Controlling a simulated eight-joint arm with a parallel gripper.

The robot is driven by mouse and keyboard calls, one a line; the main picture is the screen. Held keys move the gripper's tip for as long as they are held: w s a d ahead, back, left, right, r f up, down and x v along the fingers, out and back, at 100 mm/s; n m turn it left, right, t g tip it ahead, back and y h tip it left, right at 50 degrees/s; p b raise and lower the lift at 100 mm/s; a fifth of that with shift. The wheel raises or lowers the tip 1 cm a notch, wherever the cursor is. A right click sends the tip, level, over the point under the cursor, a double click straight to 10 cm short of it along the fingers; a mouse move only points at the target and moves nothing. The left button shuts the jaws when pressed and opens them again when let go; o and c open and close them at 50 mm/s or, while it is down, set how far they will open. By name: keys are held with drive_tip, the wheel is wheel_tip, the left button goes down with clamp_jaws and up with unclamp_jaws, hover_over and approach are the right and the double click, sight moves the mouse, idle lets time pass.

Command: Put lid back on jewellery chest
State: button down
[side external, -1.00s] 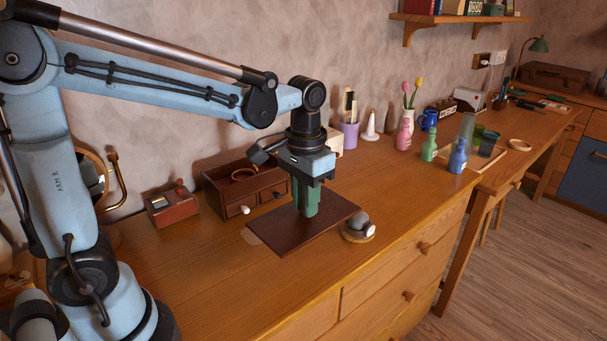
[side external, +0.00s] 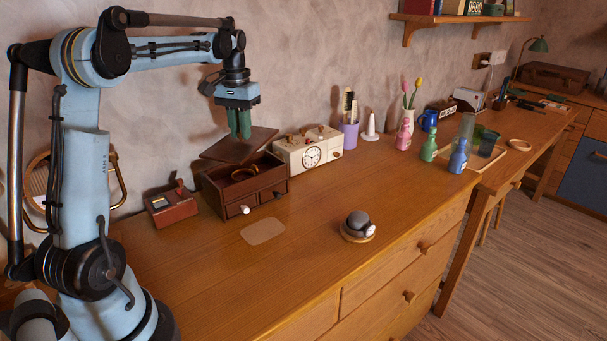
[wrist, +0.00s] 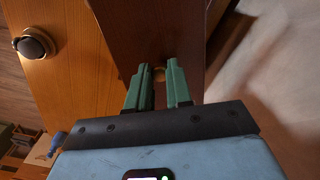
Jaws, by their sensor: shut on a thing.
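My gripper (side external: 240,137) is shut on the lid, a flat dark brown board (side external: 221,152), by a small knob on its top. In the wrist view, green fingers (wrist: 160,70) close around the knob against the lid (wrist: 145,30). The jewellery chest (side external: 266,198), a dark brown box with small drawers and pale and dark knobs, stands on the desk with its top open. A gold ring-shaped piece (side external: 243,174) shows inside. The lid hangs over the chest's back part, looks tilted, and leaves the front of the opening uncovered. I cannot tell whether it touches the rim.
A cream clock radio (side external: 309,152) stands close right of the chest, a small red-brown box (side external: 172,207) close left. The wall is just behind. A round grey-topped object (side external: 357,226) and a pale flat patch (side external: 263,231) are in front on mostly clear desk (side external: 300,270).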

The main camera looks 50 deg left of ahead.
drive_tip(key=shift+f, duration=3)
drive_tip(key=shift+f, duration=0.15)
drive_tip(key=shift+c, duration=2.4)
unclamp_jaws()
drive_tip(key=shift+r, duration=3.5)
